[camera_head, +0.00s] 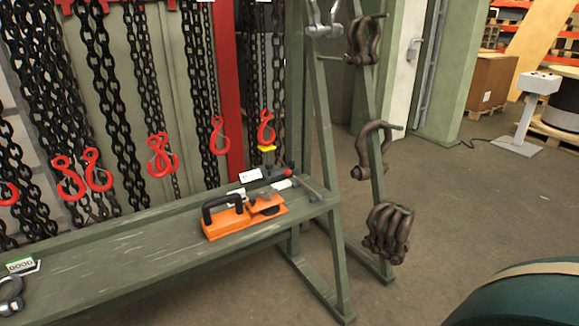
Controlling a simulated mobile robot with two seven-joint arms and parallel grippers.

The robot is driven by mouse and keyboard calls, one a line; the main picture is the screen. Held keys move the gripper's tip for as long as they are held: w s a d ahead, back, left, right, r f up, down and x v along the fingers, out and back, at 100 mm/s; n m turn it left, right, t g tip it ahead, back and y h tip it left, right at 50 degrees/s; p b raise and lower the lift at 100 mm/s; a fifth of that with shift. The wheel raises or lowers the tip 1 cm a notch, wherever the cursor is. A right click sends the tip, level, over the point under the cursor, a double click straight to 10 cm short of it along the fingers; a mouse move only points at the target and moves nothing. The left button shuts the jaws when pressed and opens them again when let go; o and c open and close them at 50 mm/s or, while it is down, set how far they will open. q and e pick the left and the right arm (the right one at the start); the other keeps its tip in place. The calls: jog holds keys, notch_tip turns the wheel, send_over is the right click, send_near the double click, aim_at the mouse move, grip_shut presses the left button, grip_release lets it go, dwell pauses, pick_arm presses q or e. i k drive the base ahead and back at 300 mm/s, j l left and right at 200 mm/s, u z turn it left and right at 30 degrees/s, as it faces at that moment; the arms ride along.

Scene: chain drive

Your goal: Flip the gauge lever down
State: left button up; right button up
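An orange tool (243,221) with a black looped handle (209,208) on top lies near the right end of a green bench (130,247). A dark round part (268,208) sits on the tool's right half. I cannot make out for certain which part is the gauge lever, or whether it is up or down. Neither of my grippers is in view.
Chains with red hooks (160,160) hang behind the bench. A green frame (318,130) with dark shackles (388,232) stands right of it. White tags (250,175) lie behind the tool. A dark green rounded object (525,295) fills the lower right corner. Open floor (445,225) lies between.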

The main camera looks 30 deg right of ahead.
aim_at(291, 164)
jog(key=i+l, duration=0.15)
jog(key=l, duration=0.2)
jog(key=i+l+u, duration=0.15)
jog(key=l, duration=0.25)
jog(key=i+l, duration=0.1)
jog(key=l, duration=0.25)
jog(key=i+l+u, duration=0.15)
jog(key=l, duration=0.25)
jog(key=i+l, duration=0.1)
jog(key=l, duration=0.3)
jog(key=i+l+u, duration=0.15)
jog(key=l, duration=0.25)
jog(key=k, duration=0.05)
